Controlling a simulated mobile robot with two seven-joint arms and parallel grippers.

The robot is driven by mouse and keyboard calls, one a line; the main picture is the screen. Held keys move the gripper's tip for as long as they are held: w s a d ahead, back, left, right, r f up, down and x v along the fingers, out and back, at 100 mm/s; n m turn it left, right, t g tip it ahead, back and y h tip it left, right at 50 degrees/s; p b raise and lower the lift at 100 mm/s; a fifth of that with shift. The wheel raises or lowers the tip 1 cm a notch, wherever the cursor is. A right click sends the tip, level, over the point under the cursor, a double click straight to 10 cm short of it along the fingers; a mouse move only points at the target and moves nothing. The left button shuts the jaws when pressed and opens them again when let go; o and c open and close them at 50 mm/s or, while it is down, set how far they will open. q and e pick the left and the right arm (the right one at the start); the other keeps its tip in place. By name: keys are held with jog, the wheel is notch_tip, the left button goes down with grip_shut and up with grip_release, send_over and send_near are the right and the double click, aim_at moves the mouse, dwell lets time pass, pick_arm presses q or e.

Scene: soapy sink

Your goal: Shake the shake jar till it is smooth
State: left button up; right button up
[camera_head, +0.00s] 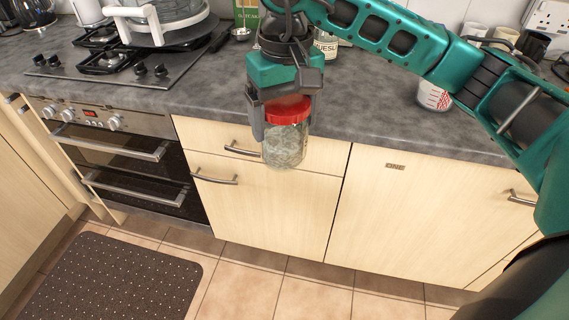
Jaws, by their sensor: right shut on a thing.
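The shake jar (285,145) is a clear jar with a red lid, in the middle of the head view. Pale, cloudy stuff shows through its glass. My right gripper (286,108) comes down from above and is shut on the jar around its lid. The jar hangs upright in front of the counter edge, before the drawer fronts. My left gripper is not in view.
The grey counter (385,115) runs behind the jar. A gas hob (110,65) with a glass pot (175,15) is at left, above an oven (125,160). A measuring cup (433,97) stands at right. The floor in front is clear, with a dark mat (110,285).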

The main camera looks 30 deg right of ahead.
aim_at(285, 152)
jog(key=f, duration=0.7)
jog(key=shift+s+f, duration=0.2)
jog(key=shift+s, duration=0.1)
jog(key=shift+c, duration=0.7)
jog(key=r, duration=0.6)
jog(key=shift+w+r, duration=0.3)
jog(key=shift+w, duration=0.1)
jog(key=shift+s+r, duration=0.1)
jog(key=shift+s, duration=0.2)
notch_tip(285, 152, down, 7)
jog(key=shift+s+a+r, duration=0.1)
jog(key=shift+s+r, duration=0.05)
jog(key=shift+r, duration=0.05)
jog(key=shift+c, duration=0.7)
jog(key=shift+w+f, duration=0.2)
jog(key=shift+w, duration=0.1)
jog(key=shift+s+r, duration=0.1)
jog(key=shift+r, duration=0.05)
